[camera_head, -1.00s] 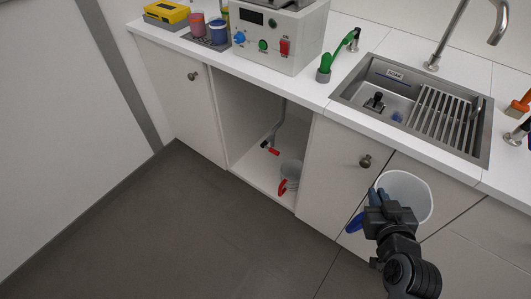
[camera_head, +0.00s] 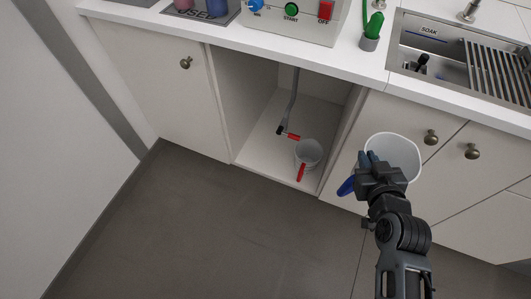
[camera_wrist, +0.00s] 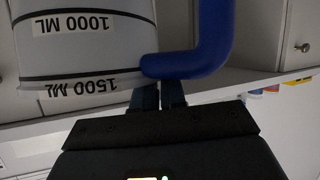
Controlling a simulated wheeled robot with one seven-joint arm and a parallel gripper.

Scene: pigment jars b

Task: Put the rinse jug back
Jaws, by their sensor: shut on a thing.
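A whitish jug (camera_head: 400,146) with a blue handle (camera_head: 347,186) is held up by my gripper (camera_head: 370,168) in front of the cabinet doors, right of the open bay. Its open mouth faces up toward the head camera. In the wrist view, the jug (camera_wrist: 85,45) fills the upper left with 1000 ML and 1500 ML marks, and the blue handle (camera_wrist: 215,40) runs down to my fingers (camera_wrist: 172,95). The fingers are shut on the handle, their grip partly hidden. Another jug (camera_head: 312,150), with a red handle (camera_head: 301,173), stands inside the open bay (camera_head: 255,145).
A grey pipe with a red-handled valve (camera_head: 293,137) hangs in the bay, close to the red-handled jug. Bare bay floor shows left of that jug. The counter (camera_head: 345,68) overhangs the bay. Door knobs (camera_head: 431,137) stick out at right. The floor (camera_head: 200,230) is clear.

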